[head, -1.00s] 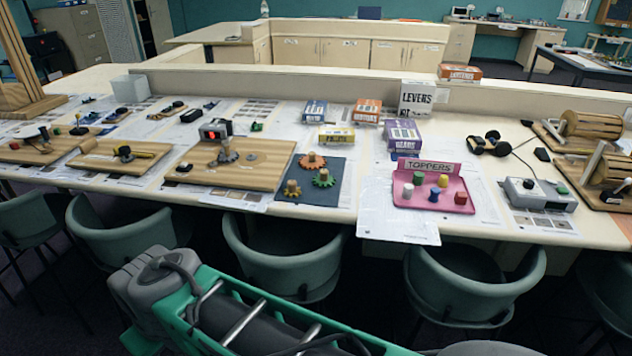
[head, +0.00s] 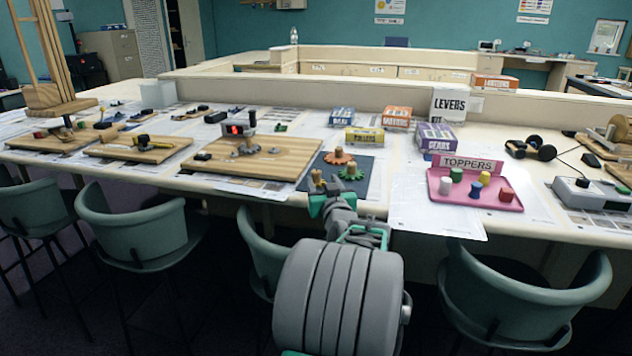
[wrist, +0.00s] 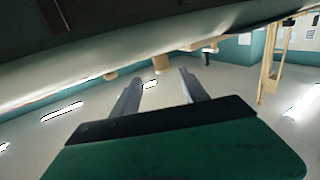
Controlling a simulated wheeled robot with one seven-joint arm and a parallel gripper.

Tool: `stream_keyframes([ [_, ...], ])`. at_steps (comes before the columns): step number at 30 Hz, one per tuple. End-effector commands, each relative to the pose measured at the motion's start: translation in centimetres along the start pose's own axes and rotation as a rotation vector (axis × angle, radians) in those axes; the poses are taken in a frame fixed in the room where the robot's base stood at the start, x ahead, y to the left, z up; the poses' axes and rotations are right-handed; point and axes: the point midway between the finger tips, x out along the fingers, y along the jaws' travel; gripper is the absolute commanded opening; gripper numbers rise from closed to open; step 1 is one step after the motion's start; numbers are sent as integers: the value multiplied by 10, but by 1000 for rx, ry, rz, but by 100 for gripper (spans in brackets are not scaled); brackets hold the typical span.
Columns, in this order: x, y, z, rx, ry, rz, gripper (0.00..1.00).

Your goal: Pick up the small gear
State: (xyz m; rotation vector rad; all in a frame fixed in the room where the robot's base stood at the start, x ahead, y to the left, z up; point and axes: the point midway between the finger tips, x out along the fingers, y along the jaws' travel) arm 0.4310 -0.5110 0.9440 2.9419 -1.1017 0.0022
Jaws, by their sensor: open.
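Several gears with wooden pegs sit on a dark blue mat (head: 373,167). The orange gear (head: 339,158) is at the back, the green gear (head: 350,174) is front right, and the yellow gear is front left. The yellow gear's wooden peg (head: 317,177) shows, but my gripper hides most of its body. I cannot tell for sure which is the small gear. My gripper is at the table's front edge, low in front of the mat. In the wrist view its two grey fingers (wrist: 163,76) are apart with nothing between them. No gear shows there.
A wooden board (head: 238,164) with a grey gear and device lies left of the mat. A pink TOPPERS tray (head: 510,205) with coloured pegs stands right. Small boxes, including the yellow one (head: 364,135), stand behind. Green chairs (head: 140,228) line the front edge.

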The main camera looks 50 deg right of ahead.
Motion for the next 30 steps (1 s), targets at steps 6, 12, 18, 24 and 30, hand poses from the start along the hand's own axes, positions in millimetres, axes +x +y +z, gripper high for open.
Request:
stream_keyframes([
  [6, 37, -5, 0, 0, -1, -2, 52],
  [12, 42, -5, -1, 0, 0, -1, 52],
  [18, 42, -5, -1, 0, -1, -1, 41],
  [24, 41, -5, -1, 0, -1, -1, 24],
  [30, 41, -5, 0, 0, -1, -1, 8],
])
